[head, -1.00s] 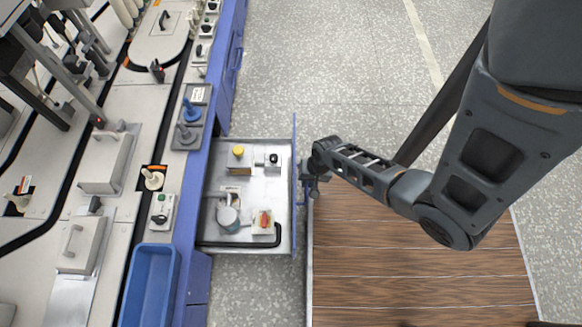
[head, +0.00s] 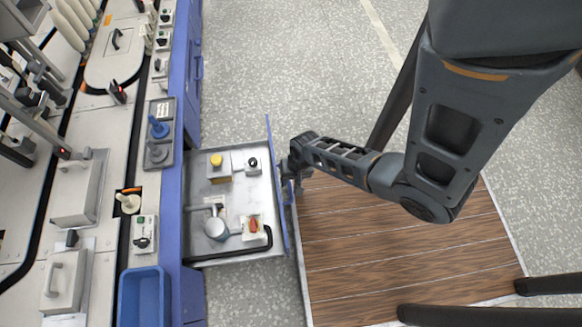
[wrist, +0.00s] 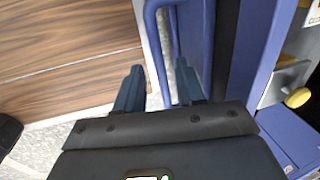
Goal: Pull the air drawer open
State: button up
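The air drawer (head: 197,188) stands pulled well out of the blue machine side in the head view, with its blue front panel (head: 277,190) facing my arm. Its tray holds a yellow knob, a small black-knobbed box, a round grey part, a red-orange switch and a black hose. My gripper (head: 293,180) is at the outer face of the front panel. In the wrist view my gripper (wrist: 159,90) has its fingers apart, with a bar of the blue handle (wrist: 151,30) running between them. Contact between fingers and bar cannot be told.
A wooden platform (head: 390,250) lies right of the drawer front, with grey speckled floor (head: 290,60) beyond it. A blue bin (head: 143,298) and the machine deck (head: 110,185) are at the left. Black bars (head: 480,315) cross the lower right.

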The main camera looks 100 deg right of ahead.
notch_tip(320, 180, up, 8)
jog(key=s+p, duration=0.1)
jog(key=p, duration=0.2)
jog(key=shift+s+f+p, duration=0.15)
jog(key=shift+s+p, duration=0.1)
jog(key=shift+p, duration=0.05)
dwell(0.4)
jog(key=w+a+r+n+t, duration=0.2)
jog(key=a+r+n+t, duration=0.3)
jog(key=r, duration=0.9)
jog(key=w+a+r+n+t, duration=0.3)
jog(key=a+r+n, duration=0.35)
jog(key=r, duration=0.75)
jog(key=w+a+r+n+t, duration=0.2)
jog(key=a+r+n+t, duration=0.35)
jog(key=r, duration=0.85)
notch_tip(320, 180, up, 18)
jog(key=a+p, duration=0.2)
jog(key=p, duration=1.4)
jog(key=shift+a+n+g, duration=0.15)
jog(key=shift+n+g, duration=0.15)
jog(key=shift+g, duration=0.15)
